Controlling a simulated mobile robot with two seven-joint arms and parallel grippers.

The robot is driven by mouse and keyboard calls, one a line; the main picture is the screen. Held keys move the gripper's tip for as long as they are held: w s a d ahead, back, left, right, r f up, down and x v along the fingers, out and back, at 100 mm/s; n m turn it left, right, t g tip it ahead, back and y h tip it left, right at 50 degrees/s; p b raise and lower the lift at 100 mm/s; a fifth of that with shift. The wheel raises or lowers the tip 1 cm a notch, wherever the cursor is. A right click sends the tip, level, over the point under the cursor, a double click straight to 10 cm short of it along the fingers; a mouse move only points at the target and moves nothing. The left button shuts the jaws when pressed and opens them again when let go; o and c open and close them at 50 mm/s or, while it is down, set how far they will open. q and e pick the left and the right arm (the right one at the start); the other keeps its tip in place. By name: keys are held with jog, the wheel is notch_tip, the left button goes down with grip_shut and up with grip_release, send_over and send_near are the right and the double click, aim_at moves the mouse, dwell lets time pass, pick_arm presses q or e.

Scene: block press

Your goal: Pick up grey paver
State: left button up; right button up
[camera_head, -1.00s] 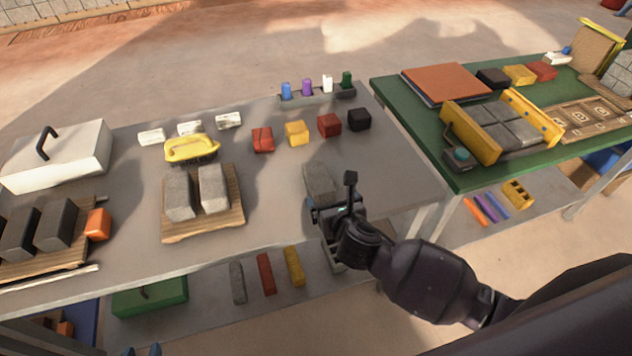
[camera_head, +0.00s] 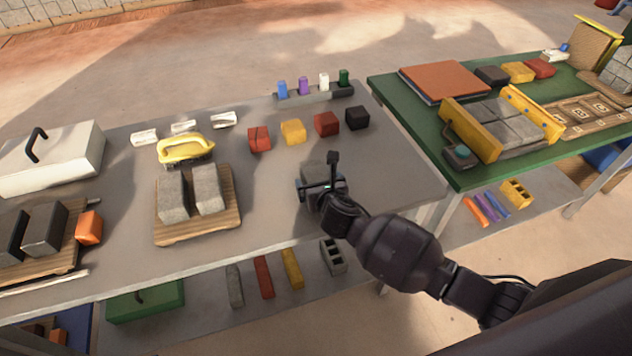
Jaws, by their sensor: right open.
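A grey paver (camera_head: 318,172) lies on the grey table near its right end, partly hidden behind my right gripper. My right gripper (camera_head: 318,188) is open at the near side of this paver and covers much of it. I cannot tell whether the fingers are around the paver or touching it. Two more grey pavers stand side by side on a wooden pallet (camera_head: 218,223) left of the gripper; one is the left paver (camera_head: 172,196), the other the right paver (camera_head: 208,188). My left gripper is not in view.
Coloured blocks, including a yellow block (camera_head: 293,131), and a rack of coloured bottles (camera_head: 316,96) sit behind the gripper. A yellow-handled brush (camera_head: 185,150) lies behind the pallet. A green table (camera_head: 420,135) with a press stands to the right. Table space between pallet and gripper is clear.

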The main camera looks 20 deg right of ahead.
jog(key=shift+c, duration=0.2)
jog(key=c, duration=1.5)
jog(key=shift+r, duration=0.15)
jog(key=shift+c, duration=0.2)
